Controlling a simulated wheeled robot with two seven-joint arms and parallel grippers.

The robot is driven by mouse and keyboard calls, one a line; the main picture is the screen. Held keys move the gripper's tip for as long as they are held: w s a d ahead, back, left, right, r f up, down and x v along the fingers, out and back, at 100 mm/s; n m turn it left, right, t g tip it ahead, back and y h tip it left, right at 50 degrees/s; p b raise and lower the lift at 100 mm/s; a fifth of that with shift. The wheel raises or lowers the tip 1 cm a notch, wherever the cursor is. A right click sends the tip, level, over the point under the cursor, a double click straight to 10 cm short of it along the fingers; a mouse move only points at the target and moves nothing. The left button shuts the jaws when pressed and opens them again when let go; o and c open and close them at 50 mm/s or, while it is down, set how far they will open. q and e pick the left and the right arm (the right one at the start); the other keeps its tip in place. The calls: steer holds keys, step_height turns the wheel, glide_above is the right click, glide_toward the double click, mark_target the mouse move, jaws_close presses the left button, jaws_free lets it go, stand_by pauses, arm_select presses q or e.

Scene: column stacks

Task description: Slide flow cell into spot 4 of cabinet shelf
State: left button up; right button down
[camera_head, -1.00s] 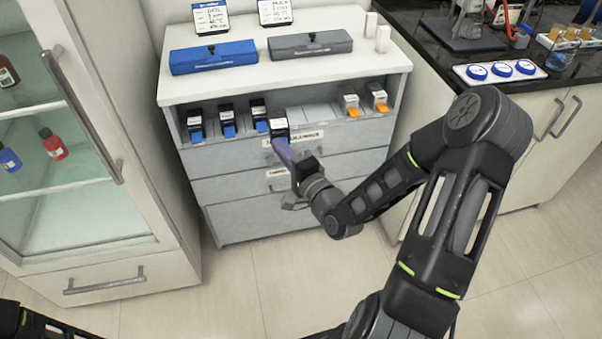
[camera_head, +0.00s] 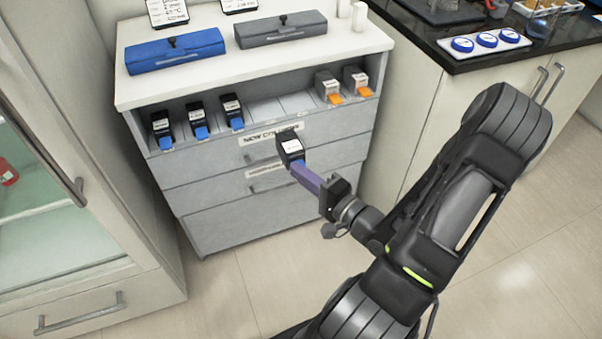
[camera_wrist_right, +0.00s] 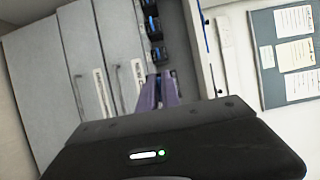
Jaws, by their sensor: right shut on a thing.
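My right gripper (camera_head: 302,171), with purple fingers, is shut on a flow cell (camera_head: 290,148), a black block with a white label and a blue tab. It holds the cell in front of the upper drawers, apart from and below the shelf opening. In the right wrist view the purple fingers (camera_wrist_right: 158,92) show; the held cell is hard to make out there. The cabinet shelf (camera_head: 270,112) has three black cells with blue tabs on the left, bare slots in the middle, and two grey cells (camera_head: 329,86) with orange tabs on the right. My left gripper is out of view.
A blue case (camera_head: 175,50) and a grey case (camera_head: 281,30) lie on the white cabinet top. A glass-door cabinet (camera_head: 60,215) stands at the left. A dark counter (camera_head: 425,38) with a tray of blue round items (camera_head: 485,41) is at the right.

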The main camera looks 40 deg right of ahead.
mark_target(287, 145)
steer(key=shift+w+d+f+b, duration=0.1)
steer(key=shift+w+f+b, duration=0.3)
steer(key=shift+b, duration=0.4)
steer(key=shift+w+d+r+b, duration=0.25)
steer(key=shift+w+b, duration=0.4)
steer(key=shift+b, duration=0.35)
steer(key=shift+w+r, duration=0.2)
steer(key=shift+w, duration=0.05)
steer(key=shift+w+d+b, duration=0.2)
steer(key=shift+w+b, duration=0.1)
steer(key=shift+w, duration=0.15)
steer(key=shift+w+d+b, duration=0.2)
steer(key=shift+w+b, duration=0.05)
steer(key=shift+w, duration=0.2)
steer(key=shift+w+d+b, duration=0.15)
steer(key=shift+w+d, duration=0.15)
steer(key=shift+w, duration=0.5)
steer(key=shift+w+d+b, duration=0.15)
steer(key=shift+w+d, duration=0.1)
steer(key=shift+w, duration=0.5)
steer(key=shift+w+d+b, duration=0.15)
steer(key=shift+w+d, duration=0.15)
steer(key=shift+w, duration=0.5)
steer(key=w+d+b, duration=0.3)
steer(key=w, duration=0.7)
steer(key=shift+w+d+f, duration=0.2)
steer(key=shift+d+f, duration=0.1)
steer(key=shift+d, duration=0.05)
